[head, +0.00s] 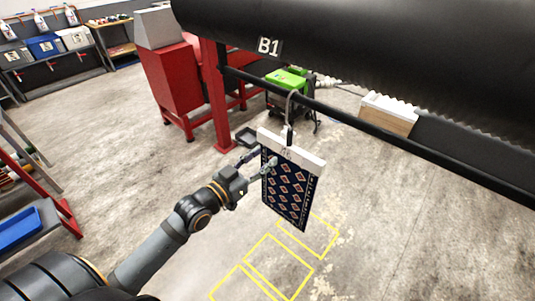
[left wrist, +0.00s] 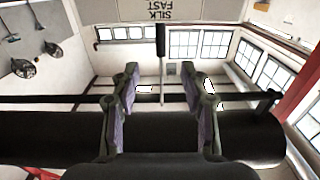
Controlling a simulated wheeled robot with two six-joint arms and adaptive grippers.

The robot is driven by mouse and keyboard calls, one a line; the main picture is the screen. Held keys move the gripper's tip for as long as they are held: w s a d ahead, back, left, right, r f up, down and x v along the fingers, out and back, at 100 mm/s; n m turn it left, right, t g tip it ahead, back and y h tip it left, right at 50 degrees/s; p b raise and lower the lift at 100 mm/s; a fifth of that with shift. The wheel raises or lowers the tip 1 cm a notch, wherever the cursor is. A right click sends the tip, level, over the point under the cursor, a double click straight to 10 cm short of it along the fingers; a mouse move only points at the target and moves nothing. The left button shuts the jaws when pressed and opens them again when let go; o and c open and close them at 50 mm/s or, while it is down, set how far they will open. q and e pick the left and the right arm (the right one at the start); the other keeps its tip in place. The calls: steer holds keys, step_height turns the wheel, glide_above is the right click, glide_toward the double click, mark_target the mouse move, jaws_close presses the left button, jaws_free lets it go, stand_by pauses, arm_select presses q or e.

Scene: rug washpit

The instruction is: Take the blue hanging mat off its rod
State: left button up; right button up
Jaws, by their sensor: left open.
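The blue hanging mat (head: 286,190), dark blue with orange diamonds and a pale border, hangs below a white header bar (head: 309,158) in the head view. A grey hook (head: 291,104) runs from the header up to the black rod (head: 370,131). My left gripper (head: 260,162) is open, its fingers at the mat's upper left near the header; I cannot tell whether they touch it. In the left wrist view the open fingers (left wrist: 160,78) show with the header (left wrist: 175,11), lettered upside down "SILK FAST", beyond them. My right gripper is out of view.
A large black roller marked B1 (head: 400,55) lies above the rod. A red post (head: 216,95) and red cabinet (head: 172,85) stand behind. A green machine (head: 285,80) and a wooden-sided box (head: 388,115) sit behind the rod. Yellow outlines (head: 278,268) mark clear floor below.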

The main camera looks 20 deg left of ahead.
mark_target(288, 138)
arm_select(q)
steer(key=shift+b+x, duration=4)
steer(key=shift+x, duration=2.45)
steer(key=shift+f, duration=0.1)
jaws_close()
steer(key=shift+w, duration=0.1)
